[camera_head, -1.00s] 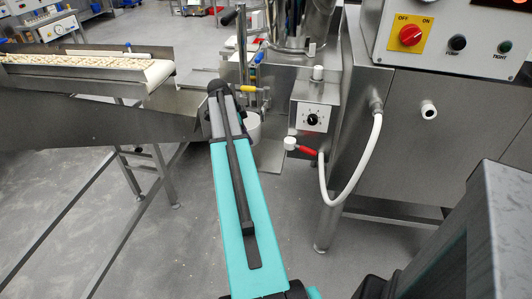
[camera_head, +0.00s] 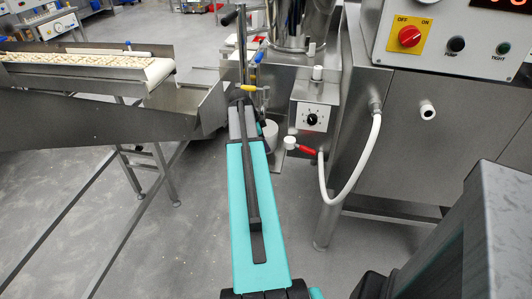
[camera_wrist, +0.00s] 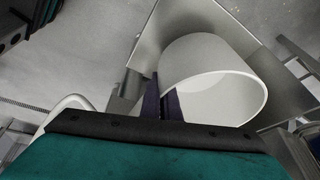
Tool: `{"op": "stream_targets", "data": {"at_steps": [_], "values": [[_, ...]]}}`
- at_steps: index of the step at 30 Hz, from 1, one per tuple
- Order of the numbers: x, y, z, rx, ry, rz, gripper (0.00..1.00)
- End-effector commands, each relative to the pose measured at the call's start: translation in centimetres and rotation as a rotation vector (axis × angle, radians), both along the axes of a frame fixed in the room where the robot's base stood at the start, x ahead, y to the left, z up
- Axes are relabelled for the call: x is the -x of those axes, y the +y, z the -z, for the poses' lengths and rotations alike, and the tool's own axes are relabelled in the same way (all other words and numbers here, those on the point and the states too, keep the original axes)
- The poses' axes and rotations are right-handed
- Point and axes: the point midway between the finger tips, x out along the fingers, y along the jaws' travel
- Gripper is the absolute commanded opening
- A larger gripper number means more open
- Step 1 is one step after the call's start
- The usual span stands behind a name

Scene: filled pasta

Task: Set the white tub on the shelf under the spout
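The white tub (camera_head: 270,135) shows just right of my arm's far end in the head view, partly hidden by the arm. In the wrist view the tub (camera_wrist: 208,60) is large, its open rim towards the camera. My gripper (camera_wrist: 163,98) has its two dark fingers at the tub's left wall, one outside and one inside, closed on it. The gripper itself is hidden in the head view. A flat metal shelf (camera_head: 279,164) lies beside and below the tub; I cannot tell whether they touch. A yellow-handled valve (camera_head: 250,87) is near the arm's end; the spout opening is not clear.
A dial box (camera_head: 312,117) and a red-handled valve (camera_head: 302,149) with a white hose (camera_head: 368,163) stand close right of the tub. A conveyor with pasta (camera_head: 80,67) and a metal chute (camera_head: 200,105) are on the left. Open floor lies in front.

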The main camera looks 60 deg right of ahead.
Motion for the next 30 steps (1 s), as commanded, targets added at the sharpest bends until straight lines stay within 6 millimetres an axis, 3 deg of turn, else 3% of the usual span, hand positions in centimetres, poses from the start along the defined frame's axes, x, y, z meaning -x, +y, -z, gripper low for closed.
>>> {"op": "stream_targets", "data": {"at_steps": [5,14,25,29,30], "values": [[0.0,0.0,0.4,0.0,0.0,-0.001,0.0],[0.0,0.0,3.2,-0.001,0.001,-0.001,0.0],[0.3,-0.1,3.9,0.001,-0.001,0.0,0.0],[0.3,-0.1,3.9,0.0,0.0,-0.001,0.21],[0.3,-0.1,3.9,0.0,0.0,-0.001,0.22]]}}
